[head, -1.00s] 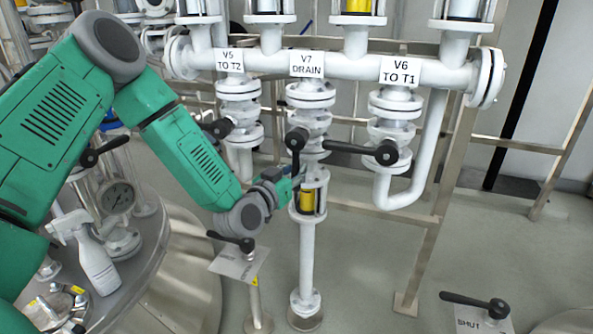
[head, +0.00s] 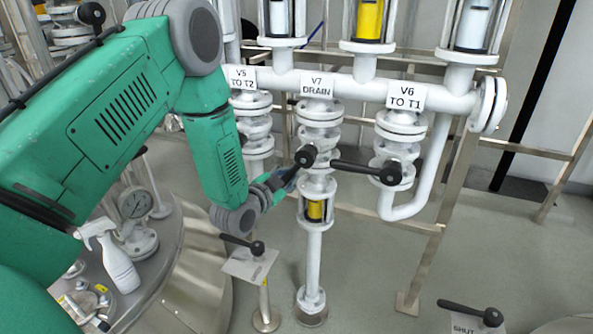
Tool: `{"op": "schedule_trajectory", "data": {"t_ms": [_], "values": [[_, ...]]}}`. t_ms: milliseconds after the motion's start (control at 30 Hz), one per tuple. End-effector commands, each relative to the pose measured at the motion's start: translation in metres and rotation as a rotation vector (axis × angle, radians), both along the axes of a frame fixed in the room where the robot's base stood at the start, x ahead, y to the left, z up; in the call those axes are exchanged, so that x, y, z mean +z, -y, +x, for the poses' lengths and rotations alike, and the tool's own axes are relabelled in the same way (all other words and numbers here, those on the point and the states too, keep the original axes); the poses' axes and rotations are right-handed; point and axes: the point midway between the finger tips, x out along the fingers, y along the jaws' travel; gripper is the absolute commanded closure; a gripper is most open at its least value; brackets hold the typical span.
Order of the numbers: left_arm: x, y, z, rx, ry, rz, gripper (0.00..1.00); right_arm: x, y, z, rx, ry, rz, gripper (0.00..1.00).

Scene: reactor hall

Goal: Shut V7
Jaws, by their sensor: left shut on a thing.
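Valve V7 (head: 320,136) stands on the middle white pipe, below the sign "V7 DRAIN" (head: 317,86). Its black lever has its hub (head: 306,155) on the front of the valve and points down and to the left. My left gripper (head: 284,181) is shut on the outer part of this lever, just left of the pipe. The fingers hide the lever's end. My right gripper is not in view.
Valve V6 (head: 394,150) is close on the right, its black lever (head: 358,169) reaching left towards V7. V5 (head: 255,126) is on the left, partly behind my arm. A stand with a lever and plate (head: 250,263) is below my gripper. A "SHUT" plate (head: 472,324) is at lower right.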

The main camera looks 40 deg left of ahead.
Motion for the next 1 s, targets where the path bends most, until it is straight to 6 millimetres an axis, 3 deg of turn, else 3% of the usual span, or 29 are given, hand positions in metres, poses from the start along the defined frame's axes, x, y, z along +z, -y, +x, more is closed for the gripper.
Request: {"op": "schedule_trajectory", "data": {"t_ms": [100,500,1000], "values": [[0.01,-0.008,-0.002,0.001,-0.027,0.119,1.0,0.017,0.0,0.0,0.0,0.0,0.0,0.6],[0.034,-0.024,-0.005,0.0,-0.111,0.488,1.0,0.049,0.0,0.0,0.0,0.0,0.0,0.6],[0.058,-0.031,-0.007,0.0,-0.197,0.84,1.0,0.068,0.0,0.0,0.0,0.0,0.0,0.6]]}}
